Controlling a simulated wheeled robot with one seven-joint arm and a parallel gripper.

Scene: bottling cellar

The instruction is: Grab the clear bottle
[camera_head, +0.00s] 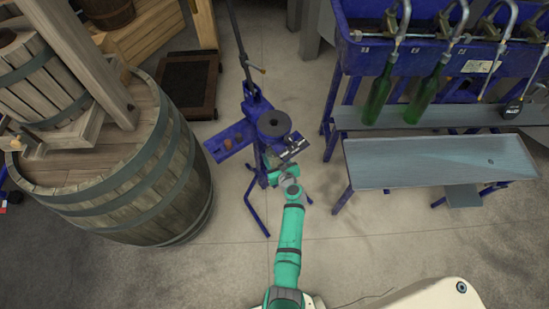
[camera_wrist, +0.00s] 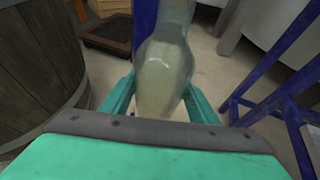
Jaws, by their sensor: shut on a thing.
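The clear bottle (camera_wrist: 165,62) is in the middle of the wrist view, between the two green fingers of my gripper (camera_wrist: 160,95). The fingers are shut on it from both sides. Its top is cut off by the upper edge of the picture. In the head view my gripper (camera_head: 283,170) is beside the blue floor-standing machine (camera_head: 251,105). There the bottle is too small or hidden to make out clearly. A blue post of the machine (camera_wrist: 144,18) shows just behind the bottle in the wrist view.
A large wooden barrel (camera_head: 150,190) stands at the left. At the right, two green bottles (camera_head: 379,98) (camera_head: 425,95) stand under the spouts of a blue filler (camera_head: 440,55). A low grey bench (camera_head: 430,163) is in front of it. Floor shows between barrel and bench.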

